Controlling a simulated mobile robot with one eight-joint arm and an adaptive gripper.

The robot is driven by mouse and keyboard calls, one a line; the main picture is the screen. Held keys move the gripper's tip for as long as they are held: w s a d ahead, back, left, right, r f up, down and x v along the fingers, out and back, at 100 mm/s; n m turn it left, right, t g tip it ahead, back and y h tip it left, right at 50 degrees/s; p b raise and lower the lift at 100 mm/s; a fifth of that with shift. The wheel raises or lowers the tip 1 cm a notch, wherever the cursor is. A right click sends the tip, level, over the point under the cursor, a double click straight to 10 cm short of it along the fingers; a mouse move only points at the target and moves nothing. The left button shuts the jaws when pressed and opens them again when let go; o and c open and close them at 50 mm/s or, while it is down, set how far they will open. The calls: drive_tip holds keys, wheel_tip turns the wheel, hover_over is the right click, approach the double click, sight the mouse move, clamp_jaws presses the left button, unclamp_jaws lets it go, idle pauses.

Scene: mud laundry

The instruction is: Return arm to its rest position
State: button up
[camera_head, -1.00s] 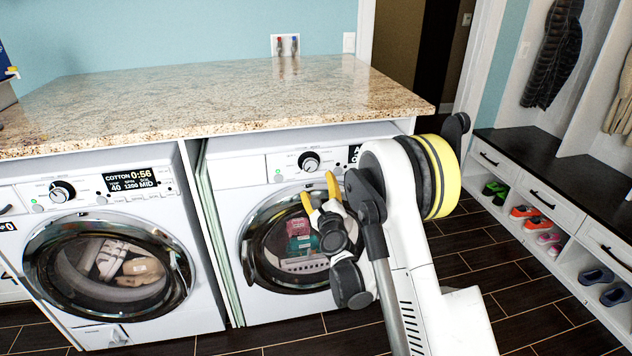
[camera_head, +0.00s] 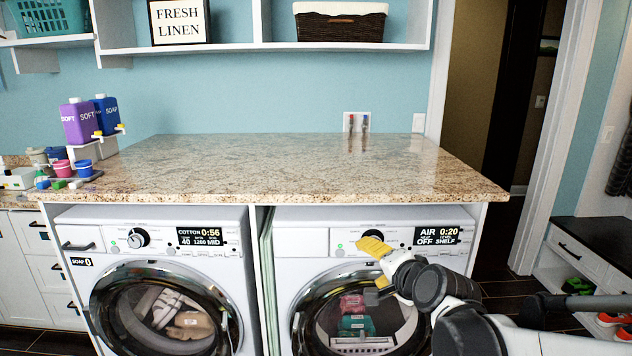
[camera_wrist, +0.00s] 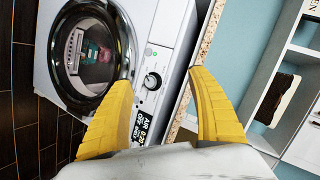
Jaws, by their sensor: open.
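My gripper (camera_head: 372,262) has yellow fingers and is in front of the right-hand dryer (camera_head: 300,240), near its control panel. In the wrist view my gripper (camera_wrist: 160,100) shows its two yellow fingers spread wide with nothing between them. The wrist view also shows the dryer (camera_wrist: 172,45) sideways, with its round door and dial beyond the fingers. My arm comes in from the lower right of the head view.
A granite counter (camera_head: 300,165) runs above the dryer and the left washer (camera_head: 75,220). Purple and blue bottles (camera_head: 90,120) stand at the left. A wall shelf (camera_head: 230,47) is above. A bench (camera_head: 595,240) and doorway are at right.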

drive_tip(key=s+d+f+n+g+h, duration=0.1)
drive_tip(key=s+d+f+n+g, duration=0.1)
drive_tip(key=s, duration=0.6)
drive_tip(key=s+d+f+n+g+h, duration=0.1)
drive_tip(key=s+d+n+g, duration=0.1)
drive_tip(key=s+n, duration=0.3)
drive_tip(key=s+d+f+n+g+h, duration=0.1)
drive_tip(key=s+d+f+n, duration=0.1)
drive_tip(key=s, duration=1.1)
drive_tip(key=shift+f+n+g, duration=0.35)
drive_tip(key=shift+n+g, duration=0.05)
drive_tip(key=shift+n, duration=0.4)
